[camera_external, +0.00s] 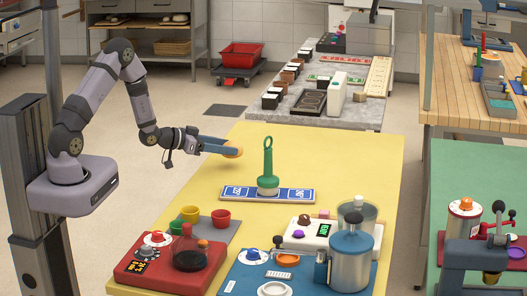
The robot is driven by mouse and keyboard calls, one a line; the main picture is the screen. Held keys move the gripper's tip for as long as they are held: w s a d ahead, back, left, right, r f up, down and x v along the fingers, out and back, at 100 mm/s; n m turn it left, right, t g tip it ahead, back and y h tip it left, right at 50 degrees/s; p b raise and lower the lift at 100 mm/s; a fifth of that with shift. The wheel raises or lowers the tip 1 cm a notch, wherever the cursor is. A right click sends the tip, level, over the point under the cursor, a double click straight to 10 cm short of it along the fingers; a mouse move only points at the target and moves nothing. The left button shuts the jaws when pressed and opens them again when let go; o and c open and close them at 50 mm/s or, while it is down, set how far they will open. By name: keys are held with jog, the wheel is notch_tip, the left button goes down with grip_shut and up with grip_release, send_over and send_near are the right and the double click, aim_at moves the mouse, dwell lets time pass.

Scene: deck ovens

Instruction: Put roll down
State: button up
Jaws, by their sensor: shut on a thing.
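My gripper (220,147) reaches out over the far left part of the yellow table (340,160). A blue and white board with number labels (296,195) lies on the table to the right and nearer the camera. A green long-handled tool with a ring top (268,165) stands upright at the middle of that board.
In front are a red station (135,270) with a dark flask (189,253), several small cups on a grey mat (236,229), and a blue station with a large metal pot (350,262). A grey counter (345,117) stands behind. The yellow table's right side is clear.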

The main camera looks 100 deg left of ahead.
jog(key=shift+f, duration=1.9)
jog(key=shift+f, duration=0.1)
jog(key=o, duration=1)
jog(key=shift+r, duration=0.2)
jog(key=b+v, duration=0.1)
jog(key=v, duration=1.1)
jog(key=shift+f, duration=0.1)
